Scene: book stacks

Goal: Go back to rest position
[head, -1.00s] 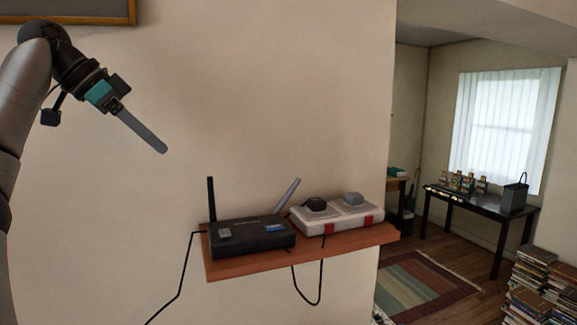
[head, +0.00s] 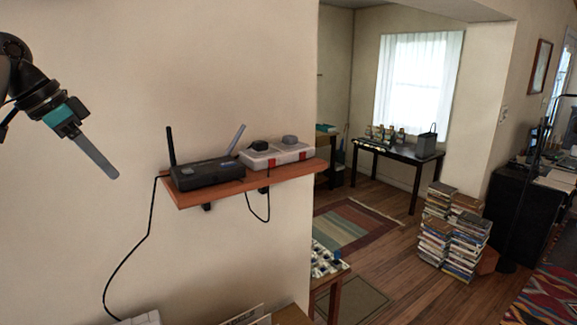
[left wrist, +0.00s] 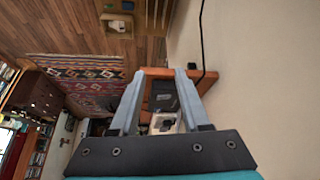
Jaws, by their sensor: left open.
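My left gripper (head: 98,160) is at the left of the head view, in front of the bare wall and apart from the wall shelf. In the left wrist view its two grey fingers (left wrist: 160,95) are spread with nothing held between them. The shelf, with a black router (head: 208,174) on it, lies beyond the fingers; the router also shows in the left wrist view (left wrist: 165,97). My right gripper is in neither view.
The wooden wall shelf (head: 200,197) also bears a white power strip (head: 277,157). A black cable hangs below it. Several book stacks (head: 455,235) stand on the floor, with a dark table (head: 400,158) behind. A low table with small items (head: 327,262) is nearer. Wooden floor lies open between.

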